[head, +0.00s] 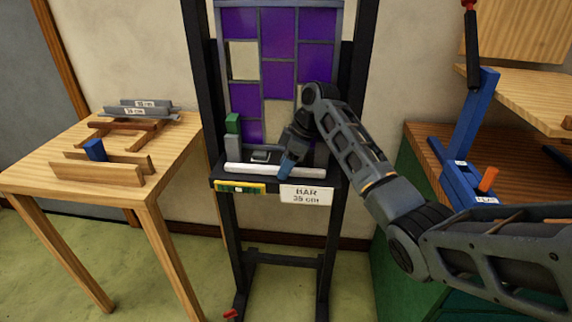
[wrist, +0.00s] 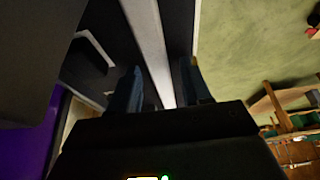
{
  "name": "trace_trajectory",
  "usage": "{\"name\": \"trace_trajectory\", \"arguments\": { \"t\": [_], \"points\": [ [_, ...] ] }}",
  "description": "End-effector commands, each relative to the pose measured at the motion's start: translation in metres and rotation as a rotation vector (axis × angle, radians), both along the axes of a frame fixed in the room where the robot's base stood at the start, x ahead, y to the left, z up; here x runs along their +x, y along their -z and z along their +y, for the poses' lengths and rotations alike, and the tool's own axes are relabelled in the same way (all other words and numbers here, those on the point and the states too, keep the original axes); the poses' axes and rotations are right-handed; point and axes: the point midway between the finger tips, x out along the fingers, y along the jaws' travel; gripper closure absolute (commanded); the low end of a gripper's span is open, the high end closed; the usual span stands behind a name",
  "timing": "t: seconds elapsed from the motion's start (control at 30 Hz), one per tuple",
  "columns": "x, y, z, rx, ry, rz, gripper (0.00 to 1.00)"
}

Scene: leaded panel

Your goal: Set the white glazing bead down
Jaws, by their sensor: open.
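The white glazing bead (head: 250,169) is a long thin white bar lying along the dark ledge of the easel (head: 318,183). In the wrist view the bead (wrist: 151,42) runs between the two fingers. My gripper (head: 286,166) is at the ledge, right of the bead's middle, with its blue fingers at the bead. In the wrist view my gripper (wrist: 164,88) has its fingers apart on either side of the bead, with a gap visible. The fingertips partly hide the bead in the head view.
A purple and cream leaded panel (head: 281,62) stands on the easel above the ledge. A green-topped grey block (head: 232,132) stands at the ledge's left. A label (head: 306,194) reads "BAR 35 cm". A wooden table (head: 50,152) with wooden strips stands left; a blue clamp (head: 470,150) is right.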

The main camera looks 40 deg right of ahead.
Motion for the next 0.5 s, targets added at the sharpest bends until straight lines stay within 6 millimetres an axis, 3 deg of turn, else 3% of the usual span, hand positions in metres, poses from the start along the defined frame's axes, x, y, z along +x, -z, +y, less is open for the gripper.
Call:
{"name": "trace_trajectory", "arguments": {
  "t": [0.27,0.5],
  "points": [
    [-0.002,-0.009,-0.002,-0.001,0.001,-0.002,0.52],
    [-0.014,-0.049,-0.012,-0.002,-0.001,-0.004,0.52]
  ]
}}
